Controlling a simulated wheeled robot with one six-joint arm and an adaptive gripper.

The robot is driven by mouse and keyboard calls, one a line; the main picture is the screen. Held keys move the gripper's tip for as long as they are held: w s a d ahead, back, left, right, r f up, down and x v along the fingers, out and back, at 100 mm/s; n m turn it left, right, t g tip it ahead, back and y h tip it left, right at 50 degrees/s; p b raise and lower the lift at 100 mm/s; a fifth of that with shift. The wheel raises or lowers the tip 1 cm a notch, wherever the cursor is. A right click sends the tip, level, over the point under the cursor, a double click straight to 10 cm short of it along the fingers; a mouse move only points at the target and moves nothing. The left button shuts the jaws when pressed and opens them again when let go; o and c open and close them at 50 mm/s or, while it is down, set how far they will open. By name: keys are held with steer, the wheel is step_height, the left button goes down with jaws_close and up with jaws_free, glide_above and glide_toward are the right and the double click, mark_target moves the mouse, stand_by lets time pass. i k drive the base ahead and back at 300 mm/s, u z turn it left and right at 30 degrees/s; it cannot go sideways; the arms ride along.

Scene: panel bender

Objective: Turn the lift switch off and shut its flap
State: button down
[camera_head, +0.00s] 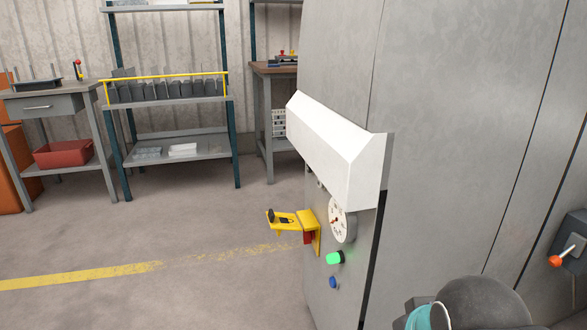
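The yellow switch housing (309,217) sits on the side face of the grey machine cabinet, beside a round white dial. Its yellow flap (285,222) stands out from the cabinet to the left, so it looks open. A small dark piece shows at the flap's outer end. A red part (308,238), perhaps the switch, shows under the housing; its on or off position is too small to tell. My gripper is not in view; only a dark rounded part of my arm with a teal band shows at the bottom right.
A white sloped hood (335,150) juts out above the dial (342,220). A lit green lamp (335,258) and a blue button (333,282) sit below. An orange-knobbed lever (556,261) is at the far right. Floor left of the cabinet is clear; shelves (170,103) stand behind.

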mark_target(307, 236)
steer(key=k, duration=1.15)
steer(key=u, duration=0.95)
steer(key=i, duration=1.2)
steer(key=z, duration=0.5)
